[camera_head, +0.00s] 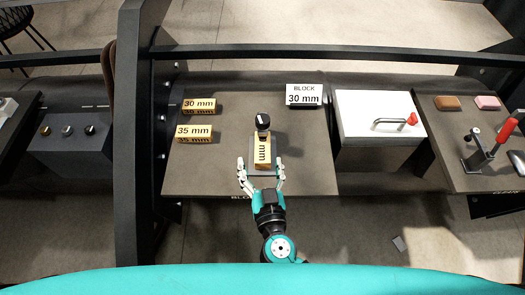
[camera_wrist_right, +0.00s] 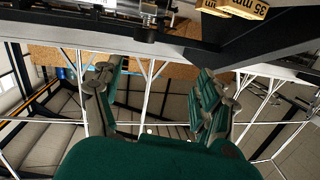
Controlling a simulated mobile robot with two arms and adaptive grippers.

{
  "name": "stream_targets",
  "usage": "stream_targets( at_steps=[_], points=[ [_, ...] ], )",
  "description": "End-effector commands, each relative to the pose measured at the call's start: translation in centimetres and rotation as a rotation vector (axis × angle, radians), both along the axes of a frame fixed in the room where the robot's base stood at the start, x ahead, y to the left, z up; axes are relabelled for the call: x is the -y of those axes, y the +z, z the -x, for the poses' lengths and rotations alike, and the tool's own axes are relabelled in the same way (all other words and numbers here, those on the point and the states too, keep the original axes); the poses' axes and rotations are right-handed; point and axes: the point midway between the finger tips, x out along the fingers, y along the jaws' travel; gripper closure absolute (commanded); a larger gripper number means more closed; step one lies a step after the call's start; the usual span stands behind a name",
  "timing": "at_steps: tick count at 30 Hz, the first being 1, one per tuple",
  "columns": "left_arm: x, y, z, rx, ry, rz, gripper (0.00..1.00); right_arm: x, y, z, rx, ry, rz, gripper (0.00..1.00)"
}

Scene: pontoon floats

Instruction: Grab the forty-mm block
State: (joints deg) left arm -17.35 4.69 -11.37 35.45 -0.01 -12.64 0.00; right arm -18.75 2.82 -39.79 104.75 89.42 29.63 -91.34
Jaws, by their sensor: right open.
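A wooden block (camera_head: 263,155) with a black "mm" label turned sideways sits on a grey plate (camera_head: 262,171) in the middle of the dark table; its number cannot be read. A black knob (camera_head: 263,121) stands at its far end. A 30 mm block (camera_head: 199,106) and a 35 mm block (camera_head: 194,133) lie to the left. My right gripper (camera_head: 260,168) is open at the near end of the middle block, one finger on each side, with nothing held. Its open fingers also show in the right wrist view (camera_wrist_right: 160,88). My left gripper is not in view.
A sign (camera_head: 304,95) reading "BLOCK 30 mm" stands at the back. A white box with a handle (camera_head: 380,118) is to the right, and a red-handled clamp (camera_head: 490,145) is farther right. The table (camera_head: 210,170) is bare at front left.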

Motion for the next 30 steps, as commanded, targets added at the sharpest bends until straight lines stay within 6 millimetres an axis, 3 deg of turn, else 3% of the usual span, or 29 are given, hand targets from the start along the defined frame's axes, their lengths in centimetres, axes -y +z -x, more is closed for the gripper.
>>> stream_targets(
  at_steps=[6,10,24,30],
  points=[
    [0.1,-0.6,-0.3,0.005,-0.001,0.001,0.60,0.3,-3.6,2.1,-0.230,-0.134,0.096,0.25],
    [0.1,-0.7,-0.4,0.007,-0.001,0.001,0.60,0.3,-4.7,1.9,-0.278,-0.144,0.125,0.25],
    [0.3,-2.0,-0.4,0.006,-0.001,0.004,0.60,0.3,-8.5,-6.9,-0.281,-0.144,0.125,0.25],
    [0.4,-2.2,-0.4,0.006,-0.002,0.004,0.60,0.3,-9.1,-8.6,-0.280,-0.143,0.124,0.25]
  ],
)
